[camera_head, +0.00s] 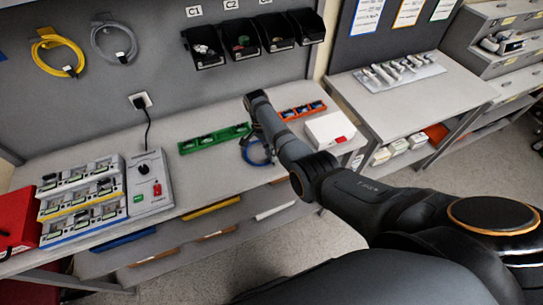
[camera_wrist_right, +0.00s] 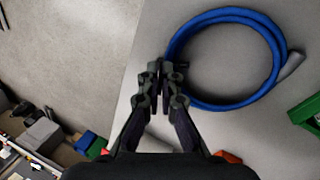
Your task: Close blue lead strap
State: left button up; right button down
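The blue lead (camera_head: 257,160) lies coiled on the bench near its front edge, partly behind my right arm in the head view. In the right wrist view the blue lead (camera_wrist_right: 277,62) forms a ring with a grey end at its right side. A small dark piece, apparently the strap (camera_wrist_right: 182,65), shows at the ring's left edge. My right gripper (camera_wrist_right: 161,70) is at that edge with its fingertips drawn together, beside the dark piece. I cannot tell whether any strap lies between the tips. In the head view the gripper is largely hidden by the arm. My left gripper is out of view.
On the bench (camera_head: 206,185) are a green tray (camera_head: 214,139), an orange tray (camera_head: 303,110), a white box (camera_head: 330,130), a pump unit (camera_head: 148,182) and a stacked rack (camera_head: 82,203). Yellow (camera_head: 59,52) and grey (camera_head: 113,44) coils hang on the wall panel. Free bench lies left of the lead.

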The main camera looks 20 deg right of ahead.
jog(key=c, duration=1.6)
grip_release()
jog(key=shift+r, duration=0.1)
jog(key=v, duration=1.2)
